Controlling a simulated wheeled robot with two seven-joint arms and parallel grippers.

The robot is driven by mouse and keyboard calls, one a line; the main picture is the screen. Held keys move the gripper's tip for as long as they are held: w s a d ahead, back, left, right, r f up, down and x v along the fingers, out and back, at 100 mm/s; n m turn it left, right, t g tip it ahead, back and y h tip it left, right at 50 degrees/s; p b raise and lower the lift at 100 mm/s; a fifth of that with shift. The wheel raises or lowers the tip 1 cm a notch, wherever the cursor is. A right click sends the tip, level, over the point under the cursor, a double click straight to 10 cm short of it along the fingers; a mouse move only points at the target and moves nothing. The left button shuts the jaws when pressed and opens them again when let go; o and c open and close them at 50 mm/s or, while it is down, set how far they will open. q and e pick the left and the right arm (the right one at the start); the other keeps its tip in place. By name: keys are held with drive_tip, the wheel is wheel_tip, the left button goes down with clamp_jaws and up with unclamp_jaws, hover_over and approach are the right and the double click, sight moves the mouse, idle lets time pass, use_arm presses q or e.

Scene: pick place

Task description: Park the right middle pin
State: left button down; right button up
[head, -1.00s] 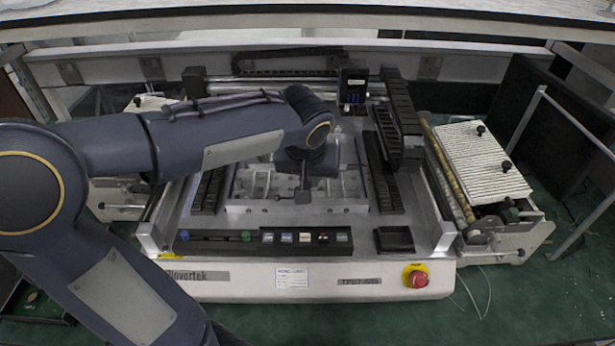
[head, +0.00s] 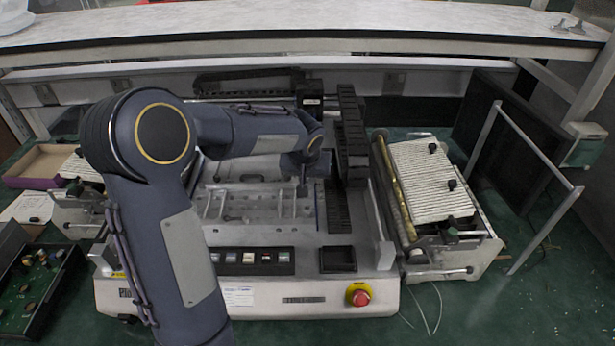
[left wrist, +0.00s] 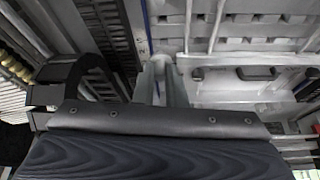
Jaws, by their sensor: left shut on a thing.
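The machine's pale bed plate (head: 262,208) carries several light bars and small fittings. My left gripper (head: 303,190) points down over the right edge of this plate. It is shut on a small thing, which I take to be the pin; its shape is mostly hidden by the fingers. In the left wrist view the gripper's grey fingers (left wrist: 166,84) sit close together above the machine, beside a thin blue line, with the bars to their right. I cannot tell whether the pin touches the bed. My right gripper is not in view.
A black cable chain (head: 351,135) stands close right of the gripper. A black square tray (head: 338,259) and a red stop button (head: 359,296) are at the front. A ribbed white feeder (head: 430,180) stands right. An overhead shelf (head: 300,25) spans the back.

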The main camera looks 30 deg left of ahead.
use_arm(q)
drive_tip(key=shift+f+b, duration=1.5)
drive_tip(key=shift+f, duration=1.2)
drive_tip(key=shift+f+b, duration=0.75)
drive_tip(key=shift+b, duration=0.3)
drive_tip(key=shift+f+b, duration=0.15)
drive_tip(key=shift+b, duration=0.45)
drive_tip(key=c, duration=1.4)
unclamp_jaws()
drive_tip(key=shift+c, duration=0.3)
drive_tip(key=c, duration=0.3)
